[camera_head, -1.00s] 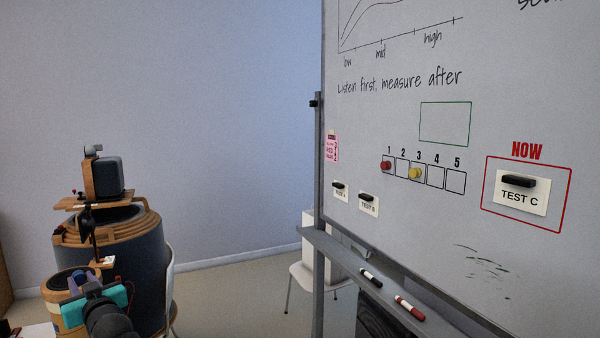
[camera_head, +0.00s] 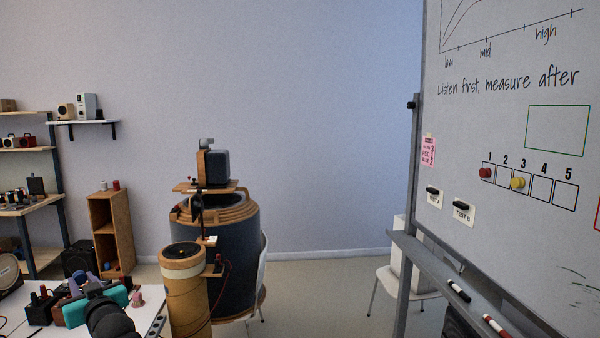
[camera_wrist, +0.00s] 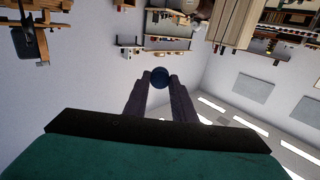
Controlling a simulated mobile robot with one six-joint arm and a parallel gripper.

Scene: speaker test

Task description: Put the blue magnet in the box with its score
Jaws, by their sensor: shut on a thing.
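In the wrist view my gripper (camera_wrist: 159,83) is shut on the round dark blue magnet (camera_wrist: 159,76), held between its two fingertips. In the head view my gripper (camera_head: 92,283) is at the lower left, well away from the whiteboard (camera_head: 500,120); the magnet cannot be made out there. The row of numbered score boxes (camera_head: 542,190) is on the board at the right. A red magnet (camera_head: 485,173) is at box 1. A yellow magnet (camera_head: 517,183) is at box 3. Boxes 2, 4 and 5 are bare.
The board's tray (camera_head: 430,262) holds a black marker (camera_head: 458,291) and a red marker (camera_head: 496,326). A white table (camera_head: 145,308) with small items is at the lower left, near my arm. A large speaker drum (camera_head: 235,250) and white chairs stand between table and board.

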